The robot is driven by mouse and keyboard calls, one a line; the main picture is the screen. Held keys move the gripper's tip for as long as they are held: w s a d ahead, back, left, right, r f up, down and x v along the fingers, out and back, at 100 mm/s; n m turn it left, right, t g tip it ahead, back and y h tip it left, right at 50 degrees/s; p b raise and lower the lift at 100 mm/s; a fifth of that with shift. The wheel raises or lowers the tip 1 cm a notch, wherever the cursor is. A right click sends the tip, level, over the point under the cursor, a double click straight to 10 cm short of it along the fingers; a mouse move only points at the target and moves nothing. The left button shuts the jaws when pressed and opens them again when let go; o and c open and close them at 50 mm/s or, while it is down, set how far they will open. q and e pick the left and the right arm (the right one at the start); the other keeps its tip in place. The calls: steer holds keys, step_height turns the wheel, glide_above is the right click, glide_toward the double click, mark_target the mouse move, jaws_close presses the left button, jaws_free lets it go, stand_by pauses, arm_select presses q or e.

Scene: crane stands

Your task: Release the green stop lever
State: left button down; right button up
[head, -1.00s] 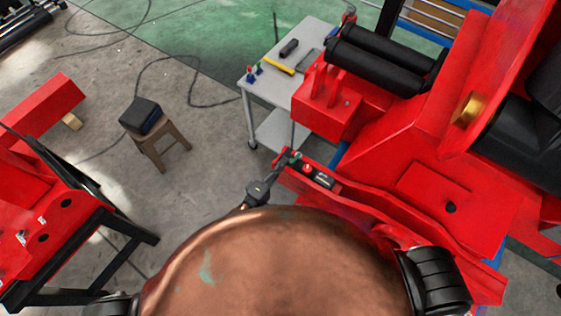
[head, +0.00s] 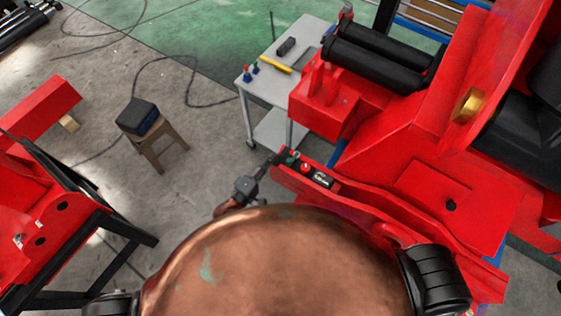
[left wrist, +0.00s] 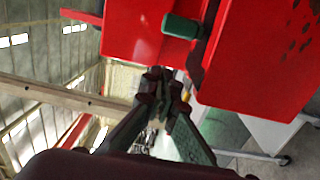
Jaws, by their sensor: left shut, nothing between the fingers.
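The green stop lever (head: 291,156) sits at the left end of a red crane beam (head: 345,192), beside a red knob (head: 305,167). In the left wrist view the green lever (left wrist: 183,26) is a short rounded green bar standing out from a red face (left wrist: 133,28). My left gripper (head: 274,158) is shut and empty just left of the lever in the head view. Its fingertips show in the left wrist view (left wrist: 162,84), below the lever in the picture and close to the red part. I cannot tell whether they touch it. My right gripper is not in view.
A grey cart (head: 268,92) with small tools stands behind the beam. Black rollers (head: 375,62) and red crane parts fill the right. A wooden stool (head: 160,150) with a dark box (head: 137,116) stands left. Another red stand (head: 40,225) is at far left. Floor between is open.

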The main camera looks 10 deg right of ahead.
arm_select(q)
steer(key=s+a+b, duration=0.1)
steer(key=s+a, duration=0.2)
steer(key=s, duration=0.6)
steer(key=shift+a+b, duration=0.35)
steer(key=shift+a, duration=0.05)
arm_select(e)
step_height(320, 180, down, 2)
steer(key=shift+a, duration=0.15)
arm_select(q)
steer(key=shift+w, duration=0.1)
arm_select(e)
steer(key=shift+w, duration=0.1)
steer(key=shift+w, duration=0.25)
